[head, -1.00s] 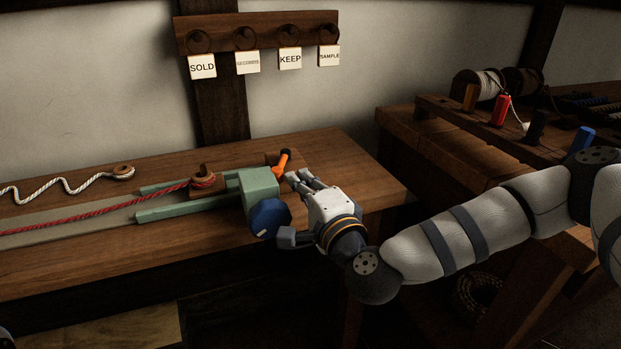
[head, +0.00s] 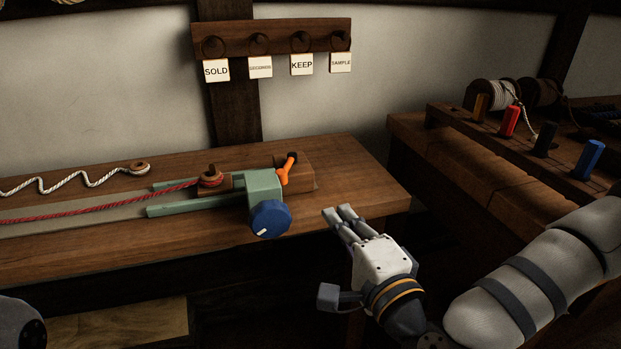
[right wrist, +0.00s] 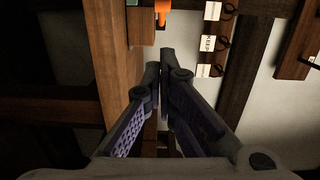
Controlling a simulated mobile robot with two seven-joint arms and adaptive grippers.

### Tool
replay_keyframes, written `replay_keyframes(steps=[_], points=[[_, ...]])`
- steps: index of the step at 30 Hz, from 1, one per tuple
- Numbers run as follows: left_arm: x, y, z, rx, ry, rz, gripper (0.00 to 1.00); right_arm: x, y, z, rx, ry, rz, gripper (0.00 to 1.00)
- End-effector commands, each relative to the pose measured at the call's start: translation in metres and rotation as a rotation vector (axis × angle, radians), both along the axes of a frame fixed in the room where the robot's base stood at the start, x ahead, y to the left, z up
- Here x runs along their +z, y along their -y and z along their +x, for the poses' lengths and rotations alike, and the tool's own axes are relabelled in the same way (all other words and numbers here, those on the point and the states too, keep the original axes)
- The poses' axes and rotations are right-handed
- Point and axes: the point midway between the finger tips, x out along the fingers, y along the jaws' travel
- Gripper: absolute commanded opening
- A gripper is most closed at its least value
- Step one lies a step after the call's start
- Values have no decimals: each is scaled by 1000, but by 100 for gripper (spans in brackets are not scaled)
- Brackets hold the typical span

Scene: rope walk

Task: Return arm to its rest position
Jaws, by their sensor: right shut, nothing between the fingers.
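My right gripper (head: 340,216) is shut and empty off the front right corner of the bench, apart from the green device. Its fingers also show in the right wrist view (right wrist: 161,70), close together with nothing between them. My right arm (head: 540,285) comes in from the right. Only a grey rounded part of what seems to be my left arm (head: 18,325) shows at the lower left edge; my left gripper is not in view.
The wooden bench (head: 350,190) carries the green device (head: 263,188) with a blue knob (head: 270,218) and an orange lever (head: 287,168). A red rope (head: 110,207) runs to it. A white rope (head: 75,183) lies behind. Coloured pegs (head: 510,121) stand on the right-hand bench.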

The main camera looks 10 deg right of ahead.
Motion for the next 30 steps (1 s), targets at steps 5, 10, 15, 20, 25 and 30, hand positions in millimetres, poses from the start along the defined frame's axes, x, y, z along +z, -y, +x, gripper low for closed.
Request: replay_keyframes(steps=[5, 10, 15, 20, 25, 30], points=[[7, 0, 6, 0, 18, 0, 40, -40, -33, -24, 133, -132, -101, 0], [23, 0, 21, 1, 67, 0, 40, -149, -82, -131, 508, -490, -405, 0], [41, 0, 37, 3, 124, -1, 40, -228, -50, -272, 887, -857, -739, 0], [54, 0, 50, 4, 170, 0, 40, -247, 26, -368, 1131, -1146, -996, 0], [58, 1, 55, 5, 187, -1, 40, -243, 73, -406, 1228, -1297, -1109, 0], [57, 1, 54, 5, 183, -1, 40, -243, 76, -410, 1239, -1314, -1114, 0]])
